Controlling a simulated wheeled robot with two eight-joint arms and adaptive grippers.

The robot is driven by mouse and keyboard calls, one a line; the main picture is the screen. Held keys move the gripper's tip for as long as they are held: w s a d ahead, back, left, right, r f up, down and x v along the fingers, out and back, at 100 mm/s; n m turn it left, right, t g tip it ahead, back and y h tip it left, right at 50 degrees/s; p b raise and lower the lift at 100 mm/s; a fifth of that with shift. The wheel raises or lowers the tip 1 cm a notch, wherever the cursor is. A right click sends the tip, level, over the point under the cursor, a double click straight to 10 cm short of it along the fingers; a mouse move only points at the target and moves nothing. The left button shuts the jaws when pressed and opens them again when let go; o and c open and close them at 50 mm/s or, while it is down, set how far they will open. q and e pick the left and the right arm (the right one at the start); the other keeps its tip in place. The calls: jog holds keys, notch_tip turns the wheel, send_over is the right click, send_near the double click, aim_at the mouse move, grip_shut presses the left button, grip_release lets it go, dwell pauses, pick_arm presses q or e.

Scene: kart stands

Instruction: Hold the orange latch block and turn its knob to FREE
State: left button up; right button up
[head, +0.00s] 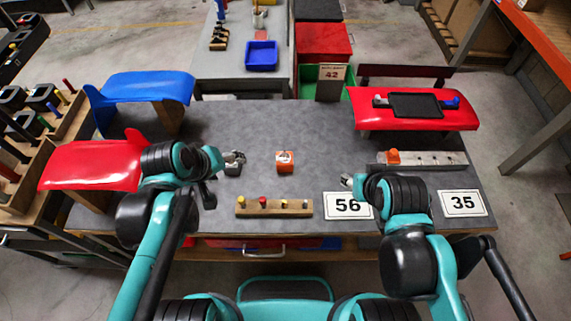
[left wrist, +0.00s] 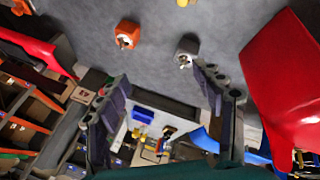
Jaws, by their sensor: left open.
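The orange latch block (head: 285,162) stands on the grey table near its middle, apart from both grippers. It also shows in the left wrist view (left wrist: 130,31), with a small metallic knob on one face. The knob's setting and any lettering are too small to read. A similar grey block (head: 233,170) stands to its left and also shows in the left wrist view (left wrist: 187,46). My left gripper (head: 212,179) is open and empty, close to the grey block's left. My right gripper (head: 349,182) is near the 56 card, partly hidden by its arm; its jaws are unclear.
A wooden strip with colored pegs (head: 274,208) lies in front of the orange block. Cards 56 (head: 347,206) and 35 (head: 463,203) lie to the right. A metal bar (head: 440,160) carries an orange piece. Red and blue panels stand at the sides.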

pick_arm(q)
jog(key=w+d+f+n+g+h+b, duration=0.1)
jog(key=w+d+f+n+h+b, duration=0.35)
jog(key=w+f+n, duration=0.4)
jog(key=n+g+h+b, duration=0.1)
jog(key=n+h+b, duration=0.4)
jog(key=n+b, duration=0.15)
send_near(282, 162)
jog(key=shift+w+a+f+y+p, duration=0.1)
jog(key=shift+w+f+y+p, duration=0.15)
jog(key=shift+w+f+p, duration=0.4)
jog(key=shift+w+f+n+b, duration=0.15)
jog(key=shift+f+n+b, duration=0.2)
jog(key=shift+f+n, duration=0.2)
jog(key=b+x, duration=0.3)
jog(key=x, duration=0.5)
jog(key=shift+d, duration=0.4)
jog(key=shift+w+d+f, duration=0.15)
jog(key=shift+d+f, duration=0.1)
jog(key=shift+d, duration=0.35)
